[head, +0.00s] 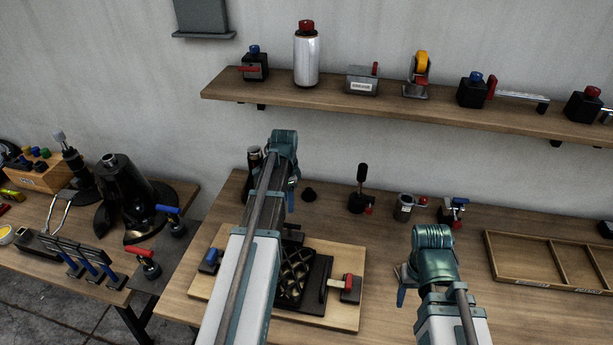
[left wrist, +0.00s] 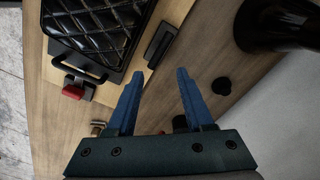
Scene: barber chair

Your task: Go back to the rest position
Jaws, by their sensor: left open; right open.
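My left arm reaches over the wooden workbench (head: 380,255) in the head view, with its gripper (head: 293,196) mostly hidden behind the wrist. In the left wrist view my left gripper (left wrist: 158,82) has its two blue fingers apart, with only bare bench between them. My right gripper (head: 402,290) is low at the right centre of the head view, partly hidden by its own wrist, and I see nothing held in it. The black quilted pad (head: 297,272) lies on a light wooden board (head: 348,260), partly behind my left arm. It also shows in the left wrist view (left wrist: 100,28).
A red-handled clamp (head: 351,288) sits on the board. Small clamps (head: 362,190) stand along the bench's back. An empty divided tray (head: 545,262) lies at right. A wall shelf (head: 380,103) holds a bottle and fixtures. A side table at left carries a black conical part (head: 125,195).

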